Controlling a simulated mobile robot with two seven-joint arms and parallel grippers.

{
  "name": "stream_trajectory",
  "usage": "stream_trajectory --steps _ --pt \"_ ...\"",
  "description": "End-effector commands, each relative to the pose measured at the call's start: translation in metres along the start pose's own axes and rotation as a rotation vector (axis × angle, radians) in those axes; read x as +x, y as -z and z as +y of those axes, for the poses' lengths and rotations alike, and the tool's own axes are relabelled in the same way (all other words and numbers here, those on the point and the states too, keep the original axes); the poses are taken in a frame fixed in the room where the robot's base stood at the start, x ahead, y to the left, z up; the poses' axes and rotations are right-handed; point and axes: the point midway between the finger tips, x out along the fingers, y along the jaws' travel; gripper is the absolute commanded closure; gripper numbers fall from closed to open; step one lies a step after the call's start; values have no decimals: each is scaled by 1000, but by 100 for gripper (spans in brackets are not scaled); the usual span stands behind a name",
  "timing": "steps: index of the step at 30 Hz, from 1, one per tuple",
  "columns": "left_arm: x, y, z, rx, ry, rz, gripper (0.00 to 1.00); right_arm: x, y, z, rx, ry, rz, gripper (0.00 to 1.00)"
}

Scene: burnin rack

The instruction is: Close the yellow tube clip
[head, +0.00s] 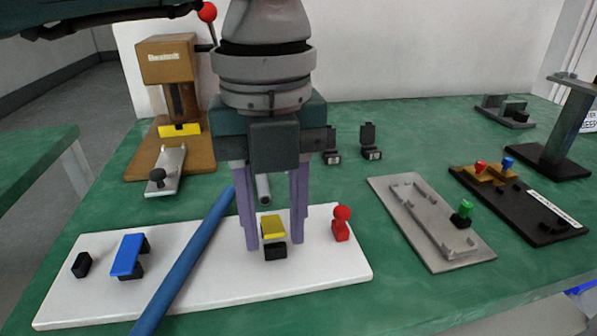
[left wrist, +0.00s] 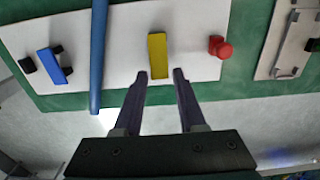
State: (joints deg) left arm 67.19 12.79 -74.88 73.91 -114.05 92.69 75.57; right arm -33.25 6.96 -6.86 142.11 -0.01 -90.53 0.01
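The yellow tube clip (head: 272,227) is a small yellow bar above a black block (head: 275,252) on a white board (head: 340,265). I cannot tell how far its bar stands open. My left gripper (head: 274,242) points down over the board, its two purple fingers apart, one on each side of the clip. In the left wrist view, the yellow bar (left wrist: 158,52) reaches to the gap between the fingertips (left wrist: 160,75), with a small space on both sides. Nothing is held. My right gripper is not in view.
A blue tube (head: 185,262) crosses the board left of the gripper. A blue clip (head: 127,255) and black block (head: 82,264) lie farther left. A red knob (head: 342,222) stands right. A grey fixture (head: 430,215) and brown press (head: 170,65) are nearby on the green table.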

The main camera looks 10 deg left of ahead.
Motion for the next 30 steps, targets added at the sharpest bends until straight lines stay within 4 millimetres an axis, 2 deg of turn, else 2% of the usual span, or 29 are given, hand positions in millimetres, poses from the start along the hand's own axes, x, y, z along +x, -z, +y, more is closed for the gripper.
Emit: stream_trajectory --steps 1,10,20,30 --pt "0 0 0 0 0 0 67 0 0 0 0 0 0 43" --pt "0 0 0 0 0 0 100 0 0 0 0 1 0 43" --pt "0 0 0 0 -1 -7 100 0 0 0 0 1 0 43" --pt "6 4 0 -1 0 -126 100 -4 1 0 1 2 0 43"
